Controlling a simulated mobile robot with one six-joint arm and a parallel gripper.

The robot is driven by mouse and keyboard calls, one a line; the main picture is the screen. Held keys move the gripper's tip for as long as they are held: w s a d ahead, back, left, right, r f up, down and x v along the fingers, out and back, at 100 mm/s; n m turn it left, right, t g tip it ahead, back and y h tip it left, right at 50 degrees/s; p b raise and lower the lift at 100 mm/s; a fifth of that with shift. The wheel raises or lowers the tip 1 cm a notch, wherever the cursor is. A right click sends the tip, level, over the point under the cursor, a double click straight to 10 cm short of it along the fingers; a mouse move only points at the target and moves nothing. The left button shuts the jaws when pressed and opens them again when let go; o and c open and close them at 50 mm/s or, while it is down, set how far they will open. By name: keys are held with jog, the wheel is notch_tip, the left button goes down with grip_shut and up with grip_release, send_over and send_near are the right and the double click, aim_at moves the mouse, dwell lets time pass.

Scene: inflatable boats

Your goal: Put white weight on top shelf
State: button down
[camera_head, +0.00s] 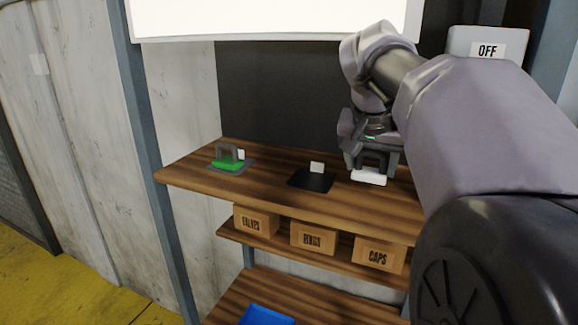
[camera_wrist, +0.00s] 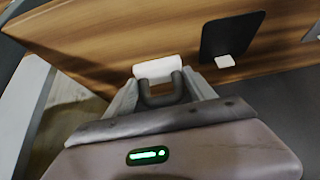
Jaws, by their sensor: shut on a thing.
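The white weight (camera_head: 369,177) hangs below my gripper (camera_head: 371,160) at the right of the top shelf (camera_head: 270,166). In the wrist view the white weight (camera_wrist: 158,68) has a dark grey handle, and the fingers of my gripper (camera_wrist: 162,90) are shut on that handle. I cannot tell whether the weight touches the shelf or is just above it. A green weight (camera_head: 228,165) with a grey handle stands at the left of the top shelf on a dark mat. A bare dark mat (camera_head: 311,181) with a white tag (camera_head: 317,167) lies between the two weights.
Boxes marked VALVES (camera_head: 254,222), RINGS (camera_head: 313,239) and CAPS (camera_head: 378,256) stand on the shelf below. A blue tray (camera_head: 266,315) sits lower down. A dark back panel rises behind the top shelf. A grey post (camera_head: 150,160) stands at the left.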

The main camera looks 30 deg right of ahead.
aim_at(369, 176)
jog(key=f+b, duration=0.1)
jog(key=f, duration=0.1)
jog(key=w+f+b, duration=0.1)
jog(key=f, duration=0.1)
jog(key=shift+d+f+b, duration=0.2)
jog(key=shift+b, duration=0.15)
jog(key=shift+s+d+r+p, duration=0.1)
jog(key=shift+s+r+p, duration=0.1)
jog(key=shift+r+p, duration=0.1)
jog(key=shift+s+a, duration=0.25)
jog(key=shift+s, duration=0.15)
jog(key=shift+f, duration=0.1)
jog(key=shift+c, duration=1.6)
grip_release()
jog(key=shift+w, duration=0.25)
jog(key=shift+s+d, duration=0.1)
